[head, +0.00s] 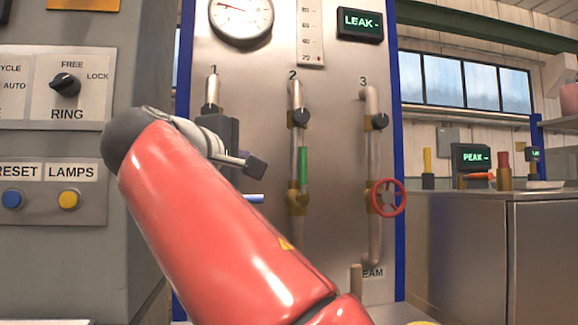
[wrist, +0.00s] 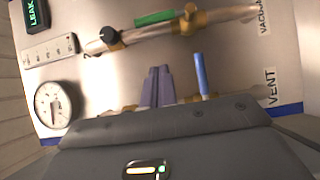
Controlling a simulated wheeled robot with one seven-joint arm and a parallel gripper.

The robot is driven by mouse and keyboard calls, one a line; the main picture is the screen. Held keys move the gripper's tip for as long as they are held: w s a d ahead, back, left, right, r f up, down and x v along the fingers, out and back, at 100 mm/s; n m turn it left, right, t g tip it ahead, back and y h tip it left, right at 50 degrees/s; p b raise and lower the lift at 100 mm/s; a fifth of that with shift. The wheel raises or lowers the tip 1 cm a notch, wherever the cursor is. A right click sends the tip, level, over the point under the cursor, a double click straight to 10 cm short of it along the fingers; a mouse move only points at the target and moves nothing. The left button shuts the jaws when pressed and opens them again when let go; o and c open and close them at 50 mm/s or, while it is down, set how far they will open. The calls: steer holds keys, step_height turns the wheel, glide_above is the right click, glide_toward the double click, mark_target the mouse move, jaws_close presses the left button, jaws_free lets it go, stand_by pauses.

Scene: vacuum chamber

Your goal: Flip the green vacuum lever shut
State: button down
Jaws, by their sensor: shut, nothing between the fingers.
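The green lever (head: 303,165) stands upright along pipe 2 on the panel, just above its brass valve body (head: 298,196). In the wrist view the green lever (wrist: 155,18) lies along the same pipe, near the top, with the brass body (wrist: 188,19) at its right end. My gripper (head: 252,163) is shut and empty, left of the green lever and apart from it in the picture. In the wrist view its purple-grey fingers (wrist: 157,87) are together, below the green lever; no contact shows.
A blue lever (wrist: 201,74) sticks out across pipe 1, close beside my fingers; in the head view its end (head: 255,199) shows past my arm. A red handwheel (head: 388,197) is on pipe 3. Black knobs (head: 300,118) sit higher on the pipes. A gauge (head: 241,18) is above.

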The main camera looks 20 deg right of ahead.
mark_target(303, 166)
steer(key=s+d+p+x, duration=0.2)
steer(key=x, duration=1)
steer(key=shift+d, duration=0.15)
